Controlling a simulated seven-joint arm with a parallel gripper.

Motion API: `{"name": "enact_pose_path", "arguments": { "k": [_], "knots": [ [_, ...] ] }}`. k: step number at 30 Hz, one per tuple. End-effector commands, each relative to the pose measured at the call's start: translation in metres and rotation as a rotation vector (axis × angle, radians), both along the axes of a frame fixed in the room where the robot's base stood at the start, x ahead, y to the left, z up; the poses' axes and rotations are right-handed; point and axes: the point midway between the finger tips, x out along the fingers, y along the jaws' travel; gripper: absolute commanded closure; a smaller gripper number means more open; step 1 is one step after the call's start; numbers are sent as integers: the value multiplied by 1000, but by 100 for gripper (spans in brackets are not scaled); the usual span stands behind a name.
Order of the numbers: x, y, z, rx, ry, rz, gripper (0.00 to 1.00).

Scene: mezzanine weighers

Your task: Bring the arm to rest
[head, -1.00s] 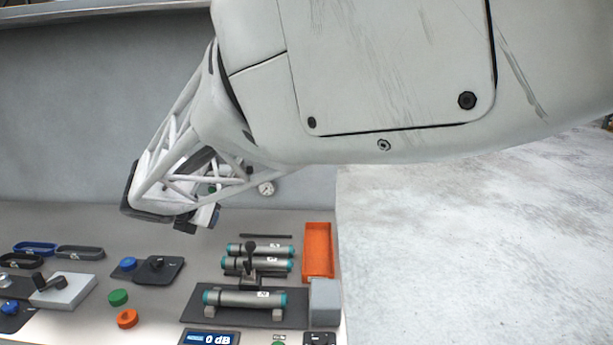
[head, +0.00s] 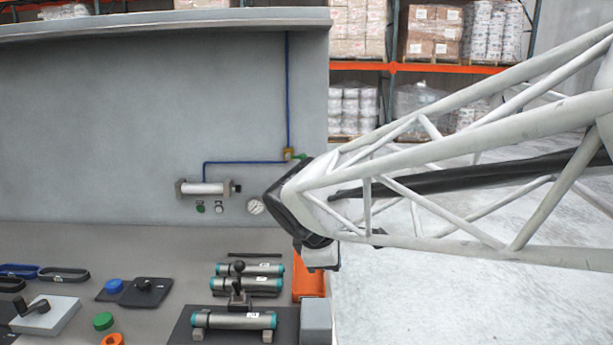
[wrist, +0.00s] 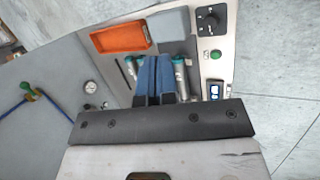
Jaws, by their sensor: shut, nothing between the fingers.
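My gripper (wrist: 154,78) shows in the wrist view as two blue fingers side by side, shut with nothing between them. In the head view my white lattice arm reaches in from the right. Its dark wrist end hangs above the right edge of the bench (head: 150,240), and the fingertips cannot be made out there. The gripper is apart from the bench and the things on it.
Below the wrist are an orange tray (head: 308,280), a grey block (head: 316,320) and several teal-ended cylinders (head: 235,320), one beneath a black-knobbed lever (head: 239,268). A gauge (head: 256,207) and blue pipe (head: 245,162) are on the wall panel. Open floor (head: 400,310) lies right.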

Motion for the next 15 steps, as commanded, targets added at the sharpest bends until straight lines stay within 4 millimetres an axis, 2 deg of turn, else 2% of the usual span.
{"name": "enact_pose_path", "arguments": {
  "k": [1, 6, 15],
  "knots": [
    [-9, -15, -1, 35, -3, -69, 100],
    [-41, -51, -5, 158, -16, -303, 100],
    [-100, -101, -18, 366, -42, -723, 100]
  ]
}}
